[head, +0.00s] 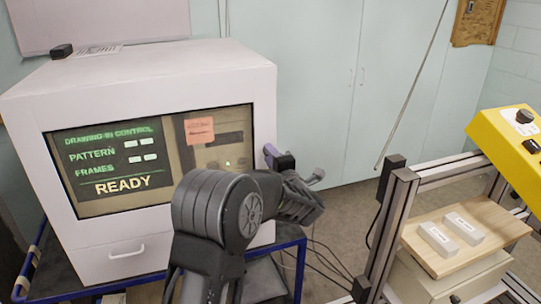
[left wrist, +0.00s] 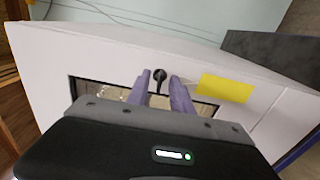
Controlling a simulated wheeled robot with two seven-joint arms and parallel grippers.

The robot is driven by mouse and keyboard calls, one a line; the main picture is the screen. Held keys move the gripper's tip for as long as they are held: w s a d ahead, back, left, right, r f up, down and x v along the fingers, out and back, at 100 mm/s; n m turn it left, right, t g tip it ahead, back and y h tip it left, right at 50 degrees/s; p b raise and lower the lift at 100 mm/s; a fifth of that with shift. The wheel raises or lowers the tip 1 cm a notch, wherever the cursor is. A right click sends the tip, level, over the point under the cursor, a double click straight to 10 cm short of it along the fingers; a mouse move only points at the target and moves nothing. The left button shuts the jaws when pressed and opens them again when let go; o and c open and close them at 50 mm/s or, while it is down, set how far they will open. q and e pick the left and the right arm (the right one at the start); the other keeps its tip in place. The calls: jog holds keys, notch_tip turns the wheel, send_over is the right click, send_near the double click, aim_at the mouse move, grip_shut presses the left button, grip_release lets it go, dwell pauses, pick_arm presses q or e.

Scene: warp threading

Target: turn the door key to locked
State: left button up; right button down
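The key (left wrist: 159,76) is small and dark, with a round head and a thin dark part below it, on a white panel of the cabinet (left wrist: 45,45). A yellow label (left wrist: 226,88) is beside it. My left gripper (left wrist: 160,82) is open, its two purple fingers on either side of the key with gaps showing. In the head view my left gripper (head: 270,154) is at the right side of the white cabinet (head: 150,75); the key is hidden there. My right gripper is in neither view.
The cabinet's front screen (head: 120,165) reads READY. It stands on a blue-edged cart (head: 292,243). To the right, a metal frame (head: 387,225) carries a wooden board (head: 500,232) with two pale blocks and a yellow control box (head: 505,140). Cables hang between them.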

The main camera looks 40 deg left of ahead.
pick_arm(q)
grip_shut()
dwell(0.5)
